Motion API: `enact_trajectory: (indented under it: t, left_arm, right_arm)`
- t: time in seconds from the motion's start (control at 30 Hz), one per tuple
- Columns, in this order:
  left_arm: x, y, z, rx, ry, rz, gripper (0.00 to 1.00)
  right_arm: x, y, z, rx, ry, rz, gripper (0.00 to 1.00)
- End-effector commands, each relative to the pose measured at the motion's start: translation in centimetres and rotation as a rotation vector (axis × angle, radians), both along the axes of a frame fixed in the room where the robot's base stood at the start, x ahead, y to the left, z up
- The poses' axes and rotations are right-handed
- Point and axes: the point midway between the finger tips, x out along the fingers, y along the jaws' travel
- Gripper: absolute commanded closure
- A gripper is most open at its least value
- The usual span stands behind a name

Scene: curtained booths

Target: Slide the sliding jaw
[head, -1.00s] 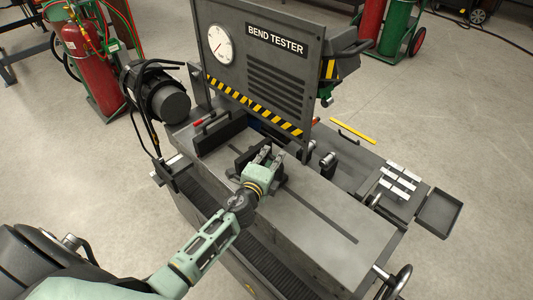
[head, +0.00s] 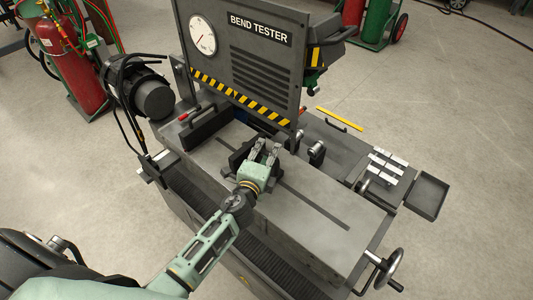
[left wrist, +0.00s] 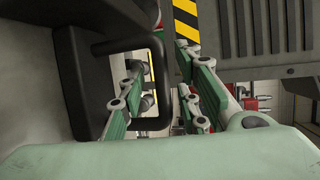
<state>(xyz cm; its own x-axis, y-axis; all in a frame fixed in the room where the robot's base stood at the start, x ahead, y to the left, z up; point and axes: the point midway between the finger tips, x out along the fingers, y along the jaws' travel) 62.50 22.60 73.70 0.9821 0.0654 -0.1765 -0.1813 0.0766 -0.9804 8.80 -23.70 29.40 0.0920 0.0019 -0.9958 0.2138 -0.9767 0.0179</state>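The sliding jaw, a dark block (head: 236,157), sits on the grey bench top between the dark fixed jaw (head: 206,129) and a long slot (head: 315,206). My left gripper (head: 265,147) is at the jaw, its two fingers apart and pointing toward the tester panel. It hides part of the jaw. In the left wrist view a black loop handle (left wrist: 76,90) is close at the left. One green finger overlaps the handle's opening, and the other finger stands to the right. I cannot tell whether a finger touches the handle. My right gripper is not in view.
The bend tester panel (head: 245,65) stands upright behind the jaws. A motor (head: 150,92) is at the left. A handwheel (head: 384,267) is at the bench's right end. Metal bars (head: 388,163) and a small tray (head: 428,195) lie beyond. The bench top along the slot is clear.

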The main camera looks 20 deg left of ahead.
Motion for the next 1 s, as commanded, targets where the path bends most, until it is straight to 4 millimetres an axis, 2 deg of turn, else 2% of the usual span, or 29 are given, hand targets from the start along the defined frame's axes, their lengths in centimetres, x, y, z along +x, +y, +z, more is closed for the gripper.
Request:
enact_trajectory:
  t: [0.13, 0.27, 0.7, 0.83, 1.0]
  left_arm:
    - [-0.2, 0.0, 0.1, 0.001, -0.001, 0.0, 0.69]
    - [-1.3, -0.1, 0.2, 0.002, 0.0, 0.0, 0.69]
    - [-9.5, -0.6, 1.7, 0.0, 0.001, 0.0, 0.69]
    - [-11.0, -0.8, 1.9, -0.001, 0.001, 0.0, 0.69]
    - [-11.8, -0.8, 2.1, 0.001, 0.0, 0.0, 0.69]
  right_arm:
    - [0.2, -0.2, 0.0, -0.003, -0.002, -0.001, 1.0]
    - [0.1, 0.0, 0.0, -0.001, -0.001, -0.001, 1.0]
    - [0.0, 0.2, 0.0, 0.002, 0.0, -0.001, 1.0]
    - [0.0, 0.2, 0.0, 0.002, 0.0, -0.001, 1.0]
    - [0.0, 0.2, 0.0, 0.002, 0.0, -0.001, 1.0]
